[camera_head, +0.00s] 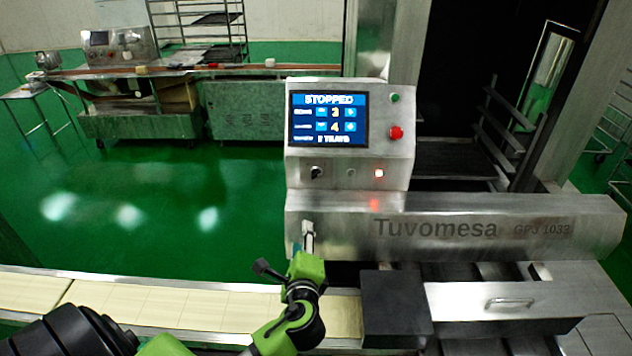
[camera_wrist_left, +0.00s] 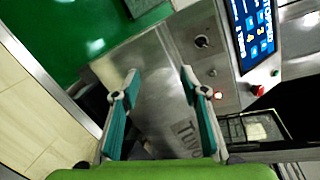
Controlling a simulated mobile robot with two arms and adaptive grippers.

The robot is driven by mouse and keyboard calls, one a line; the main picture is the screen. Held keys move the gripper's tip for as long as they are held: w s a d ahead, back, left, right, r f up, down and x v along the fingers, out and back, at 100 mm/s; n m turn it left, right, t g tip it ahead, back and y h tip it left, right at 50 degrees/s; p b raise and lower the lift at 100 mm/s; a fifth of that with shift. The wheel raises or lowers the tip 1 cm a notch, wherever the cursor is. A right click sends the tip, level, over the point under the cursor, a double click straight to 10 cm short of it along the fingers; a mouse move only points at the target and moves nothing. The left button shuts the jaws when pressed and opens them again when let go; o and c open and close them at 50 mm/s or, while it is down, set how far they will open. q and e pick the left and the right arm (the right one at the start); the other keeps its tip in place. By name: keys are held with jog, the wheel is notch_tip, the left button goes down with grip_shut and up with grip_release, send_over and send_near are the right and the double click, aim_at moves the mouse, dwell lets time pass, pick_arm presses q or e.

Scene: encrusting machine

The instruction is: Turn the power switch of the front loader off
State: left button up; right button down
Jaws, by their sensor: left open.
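The front loader's steel control box (camera_head: 400,150) stands above a housing marked "Tuvomesa". Its black rotary switch (camera_head: 316,172) is at the lower left of the box, under the screen. The switch also shows in the left wrist view (camera_wrist_left: 202,41), near the top right. A red light (camera_head: 379,173) glows on the same row. The screen (camera_head: 328,119) reads "STOPPED". My left gripper (camera_head: 308,232) is in front of the housing, below the switch and apart from it. In the left wrist view its teal-padded fingers (camera_wrist_left: 159,76) are spread with nothing between them.
A red button (camera_head: 396,133) and a green button (camera_head: 394,97) are right of the screen. A pale conveyor belt (camera_head: 170,305) runs along the front left. A dark block (camera_head: 396,300) sits right of my left arm. Green floor (camera_head: 150,195) is open behind the conveyor.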

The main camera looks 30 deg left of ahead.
pick_arm(q)
jog(key=w+r+m+t, duration=0.3)
jog(key=w+r+m, duration=0.1)
jog(key=w+m, duration=0.1)
jog(key=p, duration=0.3)
send_near(316, 176)
jog(key=shift+y, duration=0.3)
jog(key=x, duration=0.6)
jog(key=shift+w+f, duration=0.1)
jog(key=shift+w, duration=0.15)
jog(key=shift+w+a+f+p, duration=0.15)
jog(key=shift+w+a+p, duration=0.2)
jog(key=shift+w, duration=0.25)
jog(key=c, duration=1.1)
